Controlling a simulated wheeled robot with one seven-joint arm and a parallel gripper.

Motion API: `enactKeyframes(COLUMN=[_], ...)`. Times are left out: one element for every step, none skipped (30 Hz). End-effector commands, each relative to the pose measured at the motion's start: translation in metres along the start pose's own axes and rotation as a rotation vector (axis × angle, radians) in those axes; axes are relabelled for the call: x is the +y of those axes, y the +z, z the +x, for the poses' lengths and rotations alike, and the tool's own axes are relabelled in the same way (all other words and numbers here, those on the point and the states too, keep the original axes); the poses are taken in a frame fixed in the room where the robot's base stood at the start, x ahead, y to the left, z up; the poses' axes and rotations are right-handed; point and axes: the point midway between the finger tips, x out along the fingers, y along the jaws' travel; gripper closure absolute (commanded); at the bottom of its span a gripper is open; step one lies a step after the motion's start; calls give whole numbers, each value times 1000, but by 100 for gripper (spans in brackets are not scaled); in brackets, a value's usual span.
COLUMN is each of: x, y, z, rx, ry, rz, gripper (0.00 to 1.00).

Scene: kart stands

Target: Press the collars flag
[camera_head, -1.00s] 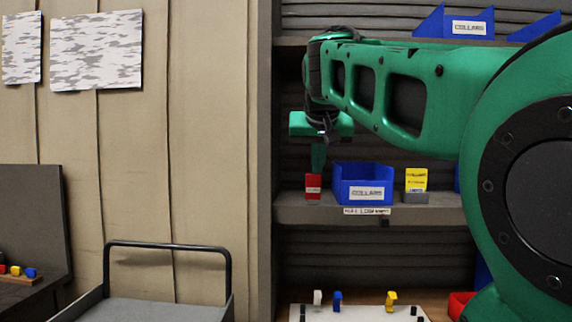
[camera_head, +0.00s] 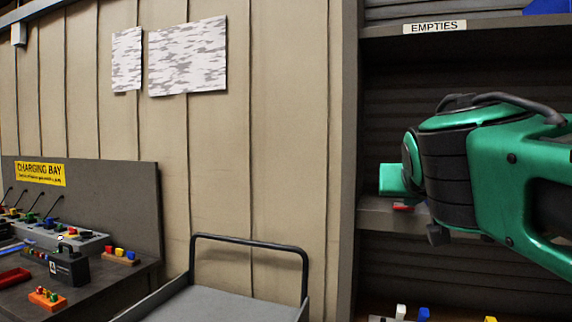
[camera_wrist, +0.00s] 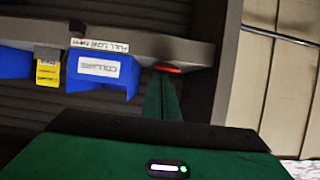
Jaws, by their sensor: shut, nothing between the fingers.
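The collars flag (camera_wrist: 168,69) shows in the wrist view as a thin red strip at the shelf edge, just beyond my fingertips. In the head view the red flag (camera_head: 403,207) looks low and flat on the shelf, beside my gripper. My gripper (camera_wrist: 163,88) is shut and empty, its green fingers close to the flag; I cannot tell whether they touch it. In the head view my gripper (camera_head: 392,180) is seen from the side and its fingertips are hidden. The blue collars bin (camera_wrist: 100,87) stands beside the flag in the wrist view; my arm hides it in the head view.
A yellow card (camera_wrist: 47,72) in a holder is beyond the bin. The shelf (camera_head: 374,217) has an upright side panel (camera_head: 345,150) close to my gripper. A cart (camera_head: 230,304) stands left of it. A charging bench (camera_head: 120,275) is farther left.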

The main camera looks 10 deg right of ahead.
Motion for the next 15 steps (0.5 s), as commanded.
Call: enactKeyframes(x=[0,0,0,0,0,0,0,0,0,0,0,0,0,0,0], y=[0,0,-1,-1,-1,-1,-1,-2,-2,-2,-3,-4,-5,-6,-6], z=[0,0,0,0,0,0,1,2,2,3,4,6,6,8,9], rx=[0,0,0,0,0,0,0,-1,-1,-1,-1,-1,-1,0,0], ry=[1,0,0,0,0,0,0,0,0,0,0,-1,-1,-1,-1], rz=[1,1,1,1,1,1,1,1,1,1,1,1,1,1,2], gripper=[100,100,100,100,100,100,100,100,100,100,100,100,100,100,100])
